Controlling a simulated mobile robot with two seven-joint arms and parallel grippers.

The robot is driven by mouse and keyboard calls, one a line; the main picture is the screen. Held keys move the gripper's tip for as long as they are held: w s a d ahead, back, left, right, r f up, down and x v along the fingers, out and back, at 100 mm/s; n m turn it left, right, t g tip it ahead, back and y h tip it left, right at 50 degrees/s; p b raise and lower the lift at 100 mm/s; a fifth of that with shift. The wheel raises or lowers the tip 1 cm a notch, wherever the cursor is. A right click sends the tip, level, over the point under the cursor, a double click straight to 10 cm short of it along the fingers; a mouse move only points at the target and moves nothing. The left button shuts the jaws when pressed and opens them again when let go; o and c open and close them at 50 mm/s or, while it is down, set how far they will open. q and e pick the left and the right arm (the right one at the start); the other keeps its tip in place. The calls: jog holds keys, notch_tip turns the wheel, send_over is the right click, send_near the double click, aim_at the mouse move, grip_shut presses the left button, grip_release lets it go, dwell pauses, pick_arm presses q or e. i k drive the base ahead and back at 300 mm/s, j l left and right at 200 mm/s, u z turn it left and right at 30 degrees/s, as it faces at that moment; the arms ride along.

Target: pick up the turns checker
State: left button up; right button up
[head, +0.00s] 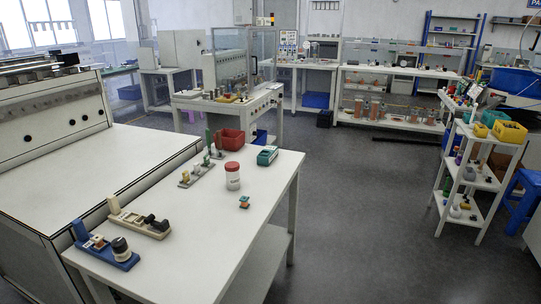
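I cannot tell for sure which item is the turns checker. Candidates lie on the white table (205,245) in the head view. A small teal and orange piece (244,201) lies alone near the table's right edge. A teal-green device (267,155) sits further back by the same edge. A blue fixture with a dark round knob (105,246) is at the near left, with a cream fixture with black parts (140,219) behind it. Neither of my grippers is in view.
A white jar with a red lid (232,176), a red bin (230,142) and a grey fixture (197,174) stand on the table's back half. A large white bench (100,165) adjoins its left side. A shelf cart (476,180) stands right; the floor (365,220) between is clear.

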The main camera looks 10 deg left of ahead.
aim_at(265, 158)
jog(key=i+l+u, duration=0.1)
jog(key=l, duration=0.25)
jog(key=i+l+u, duration=0.1)
jog(key=i+l, duration=0.2)
jog(key=i+l+u, duration=0.1)
jog(key=l, duration=0.3)
jog(key=i+l+u, duration=0.3)
jog(key=i+l, duration=0.65)
jog(key=i, duration=0.05)
